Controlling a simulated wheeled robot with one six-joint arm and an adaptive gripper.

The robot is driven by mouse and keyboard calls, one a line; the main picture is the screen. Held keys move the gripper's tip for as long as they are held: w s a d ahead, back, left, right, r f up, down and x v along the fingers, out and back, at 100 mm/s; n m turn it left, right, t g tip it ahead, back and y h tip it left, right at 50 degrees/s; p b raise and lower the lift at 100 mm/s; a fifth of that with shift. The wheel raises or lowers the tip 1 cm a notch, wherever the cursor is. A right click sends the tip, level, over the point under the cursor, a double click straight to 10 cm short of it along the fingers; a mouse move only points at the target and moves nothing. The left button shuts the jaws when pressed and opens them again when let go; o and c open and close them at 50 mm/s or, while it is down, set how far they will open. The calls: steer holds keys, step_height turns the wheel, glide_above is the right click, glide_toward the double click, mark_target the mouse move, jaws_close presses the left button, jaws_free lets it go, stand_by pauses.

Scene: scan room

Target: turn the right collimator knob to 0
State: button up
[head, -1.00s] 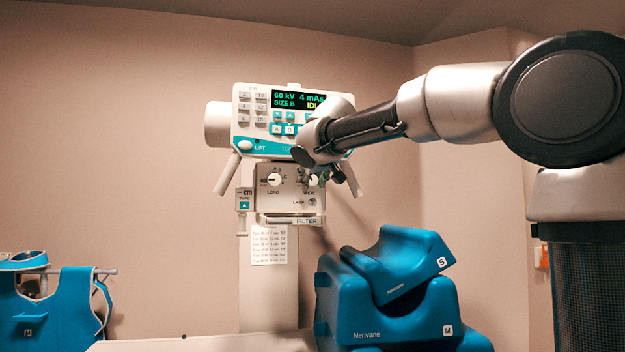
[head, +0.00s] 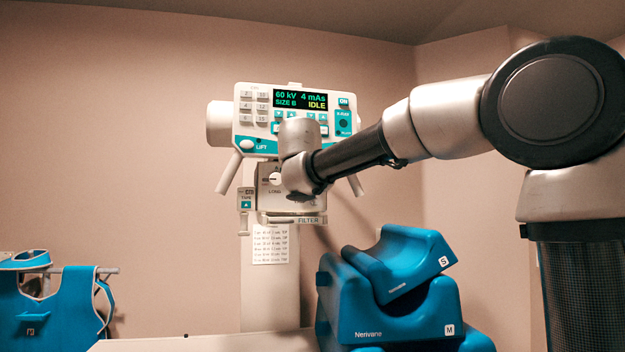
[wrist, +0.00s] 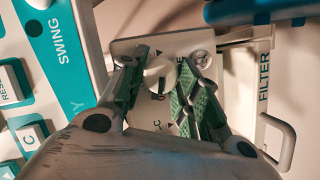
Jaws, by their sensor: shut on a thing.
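The right collimator knob (wrist: 158,73), white and round, is between my gripper's fingers (wrist: 162,64) in the wrist view. The green-padded fingers are shut on it, one on each side. The dial print around the knob is partly covered by the fingers, so I cannot read its setting surely. In the head view my wrist hides the right knob and the fingers. The left knob, marked LONG (head: 276,179), shows on the collimator front (head: 264,199) just left of my wrist.
The control panel (head: 243,128) is above the collimator, its display (head: 300,100) reading 60 kV, 4 mAs, IDLE. A handle bar (wrist: 290,148) and the FILTER edge (wrist: 265,75) lie close to my gripper. Blue foam blocks (head: 400,305) stand lower right.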

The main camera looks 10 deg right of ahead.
steer(key=shift+f+n+t+h, duration=0.15)
steer(key=shift+n+t+h, duration=0.2)
steer(key=shift+n, duration=0.95)
steer(key=shift+h, duration=0.25)
steer(key=o, duration=1)
steer(key=v, duration=1.2)
